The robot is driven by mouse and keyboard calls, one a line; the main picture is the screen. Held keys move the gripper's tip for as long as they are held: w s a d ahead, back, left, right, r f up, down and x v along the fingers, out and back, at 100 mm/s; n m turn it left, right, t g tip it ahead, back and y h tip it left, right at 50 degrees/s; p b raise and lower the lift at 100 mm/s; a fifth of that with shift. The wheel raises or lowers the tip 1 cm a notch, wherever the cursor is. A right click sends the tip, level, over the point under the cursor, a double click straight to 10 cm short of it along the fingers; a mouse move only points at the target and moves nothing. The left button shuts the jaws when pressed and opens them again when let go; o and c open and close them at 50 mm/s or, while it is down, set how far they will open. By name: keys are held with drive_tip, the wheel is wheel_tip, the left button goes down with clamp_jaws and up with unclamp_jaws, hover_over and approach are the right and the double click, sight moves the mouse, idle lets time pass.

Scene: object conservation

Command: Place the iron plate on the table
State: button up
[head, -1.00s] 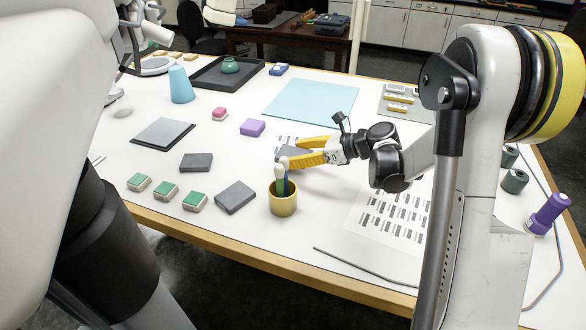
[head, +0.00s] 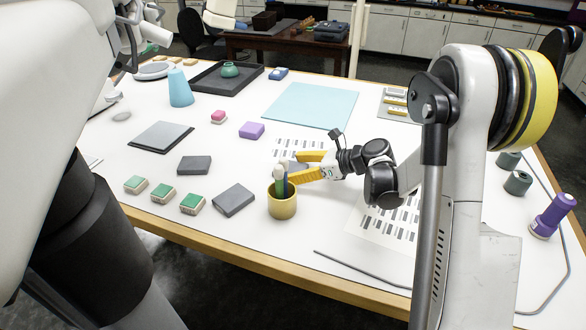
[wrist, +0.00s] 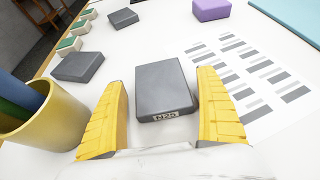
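A dark grey rectangular plate (wrist: 163,85) with a small number label on its near edge lies between my fingers in the wrist view. In the head view it is mostly hidden behind the yellow fingers and the cup. My gripper (head: 300,167) is low over the white table (head: 325,212), just behind the gold cup. In the wrist view my gripper (wrist: 163,105) has its two yellow fingers apart, one on each side of the plate. A white gap shows at the left finger; the right finger is very close to the plate. Whether the plate rests flat on the table is hard to tell.
The gold cup (head: 282,205) with upright tools stands close to my left finger. Two other dark grey plates, (head: 195,165) and (head: 233,199), and several green-topped blocks (head: 163,192) lie left. A purple block (head: 251,130) and a printed sheet (wrist: 245,75) lie beyond.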

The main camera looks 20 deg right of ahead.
drive_tip(key=shift+r, duration=0.1)
drive_tip(key=shift+s+d+r, duration=0.1)
drive_tip(key=shift+d+r, duration=0.05)
drive_tip(key=p+v, duration=0.3)
drive_tip(key=v, duration=0.8)
drive_tip(key=shift+s+r, duration=0.15)
drive_tip(key=shift+r, duration=0.05)
drive_tip(key=s+a+r+n+g+h, duration=0.2)
drive_tip(key=s+a+r+n+h, duration=0.3)
drive_tip(key=s+a+n, duration=0.4)
drive_tip(key=s+r+n+t+h, duration=0.1)
drive_tip(key=s+n+h, duration=0.4)
drive_tip(key=s+n, duration=0.8)
drive_tip(key=shift+s+d+r+n, duration=0.15)
drive_tip(key=shift+d+r+n, duration=0.15)
drive_tip(key=shift+n, duration=1.6)
